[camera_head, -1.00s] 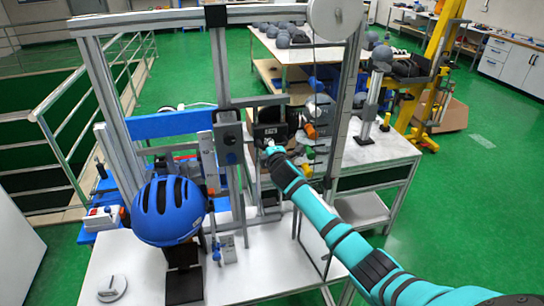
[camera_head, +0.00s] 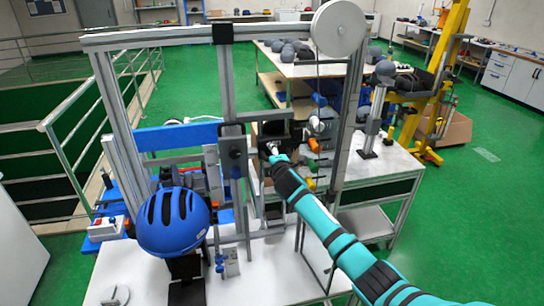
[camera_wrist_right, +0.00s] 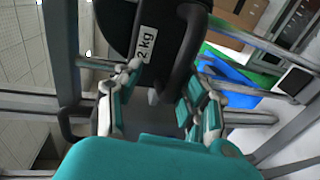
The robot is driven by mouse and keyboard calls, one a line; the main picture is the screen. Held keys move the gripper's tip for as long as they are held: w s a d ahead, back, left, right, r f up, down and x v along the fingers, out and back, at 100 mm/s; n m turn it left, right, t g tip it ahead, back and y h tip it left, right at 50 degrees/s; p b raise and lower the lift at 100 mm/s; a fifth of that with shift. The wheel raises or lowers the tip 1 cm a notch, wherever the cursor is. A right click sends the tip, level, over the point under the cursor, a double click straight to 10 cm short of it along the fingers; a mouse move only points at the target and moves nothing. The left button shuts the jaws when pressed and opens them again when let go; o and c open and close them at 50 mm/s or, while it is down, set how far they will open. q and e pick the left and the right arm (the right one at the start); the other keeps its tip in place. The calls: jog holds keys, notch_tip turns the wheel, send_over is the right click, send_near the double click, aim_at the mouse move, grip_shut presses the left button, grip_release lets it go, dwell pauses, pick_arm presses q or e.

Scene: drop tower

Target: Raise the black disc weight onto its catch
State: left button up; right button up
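The black disc weight (camera_head: 273,129) hangs inside the metal tower frame, left of the pulley cable in the head view. In the right wrist view the weight (camera_wrist_right: 117,25) fills the top, with a white "2 kg" label and a thick black handle. My right gripper (camera_head: 272,150) reaches it from the front. In the wrist view its fingers (camera_wrist_right: 160,104) sit on both sides of the black handle part, which appears to fill the gap. The exact finger contact is partly hidden. The catch cannot be clearly made out. My left gripper is not in view.
A blue helmet (camera_head: 173,221) is mounted at the front left of the white table (camera_head: 265,272). Tower uprights (camera_head: 225,80) and a white pulley wheel (camera_head: 338,27) stand close around the arm. An orange-tipped part (camera_head: 314,144) is just right of the weight.

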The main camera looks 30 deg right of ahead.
dwell(0.3)
jog(key=shift+s, duration=0.25)
jog(key=v, duration=1.1)
jog(key=shift+s, duration=0.25)
jog(key=shift+a+r, duration=0.1)
